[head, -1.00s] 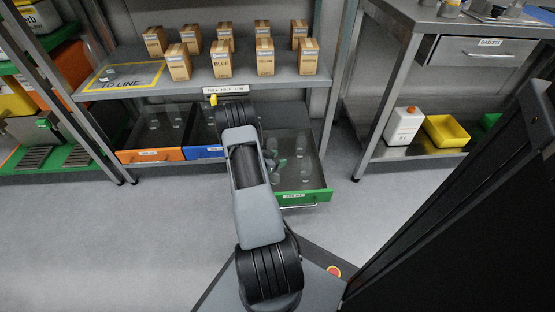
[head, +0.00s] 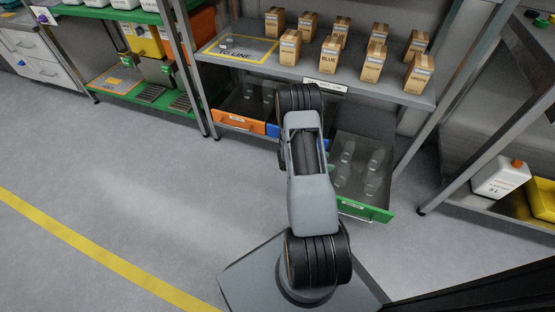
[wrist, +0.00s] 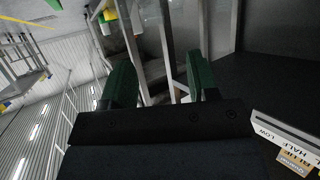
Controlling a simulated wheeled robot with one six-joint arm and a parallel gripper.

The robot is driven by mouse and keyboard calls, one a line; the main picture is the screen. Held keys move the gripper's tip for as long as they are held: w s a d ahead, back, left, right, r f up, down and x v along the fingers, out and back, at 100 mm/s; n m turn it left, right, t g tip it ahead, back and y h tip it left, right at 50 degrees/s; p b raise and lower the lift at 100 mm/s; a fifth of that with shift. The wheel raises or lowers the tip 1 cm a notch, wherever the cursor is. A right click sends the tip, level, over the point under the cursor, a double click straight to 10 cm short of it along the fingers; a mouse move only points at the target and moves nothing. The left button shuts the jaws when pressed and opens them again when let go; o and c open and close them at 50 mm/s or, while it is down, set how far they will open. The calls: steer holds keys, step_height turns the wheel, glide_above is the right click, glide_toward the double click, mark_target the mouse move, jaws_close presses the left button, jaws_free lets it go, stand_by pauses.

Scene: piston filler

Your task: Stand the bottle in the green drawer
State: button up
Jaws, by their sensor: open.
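The green drawer (head: 365,210) is pulled out at the bottom right of the shelf unit. Several clear bottles stand upright inside it, one at the front right (head: 372,184). I cannot tell which is the task's bottle. My gripper (wrist: 162,84) shows in the wrist view with its two dark green fingers apart and nothing between them. In the head view it is hidden behind my arm. No bottle can be made out in the wrist view.
The orange drawer (head: 240,122) and blue drawer (head: 285,131) are left of the green one. Small cartons (head: 330,54) stand on the shelf above, behind a label strip (head: 325,84). A white jug (head: 500,178) sits at right. The floor (head: 130,160) at left is clear.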

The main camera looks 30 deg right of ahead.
steer(key=w+a+r+n+t+y, duration=0.2)
steer(key=w+a+r+n+t, duration=0.1)
steer(key=w+a+r+t, duration=0.4)
steer(key=w+a+r+n+t+y, duration=0.3)
steer(key=w+r, duration=0.2)
steer(key=w, duration=0.4)
steer(key=a+r+n+t+y, duration=0.3)
steer(key=a+r+n+y, duration=0.4)
steer(key=a, duration=0.5)
steer(key=s+a+r+n+g+y, duration=0.25)
steer(key=s+a+r+n, duration=0.4)
steer(key=s+a, duration=0.4)
steer(key=s+a+r+n+g+h, duration=0.1)
steer(key=s+r+n+g+h, duration=0.1)
steer(key=s, duration=0.8)
steer(key=shift+g, duration=0.75)
steer(key=shift+w+r+n, duration=0.1)
steer(key=shift+r+n, duration=0.15)
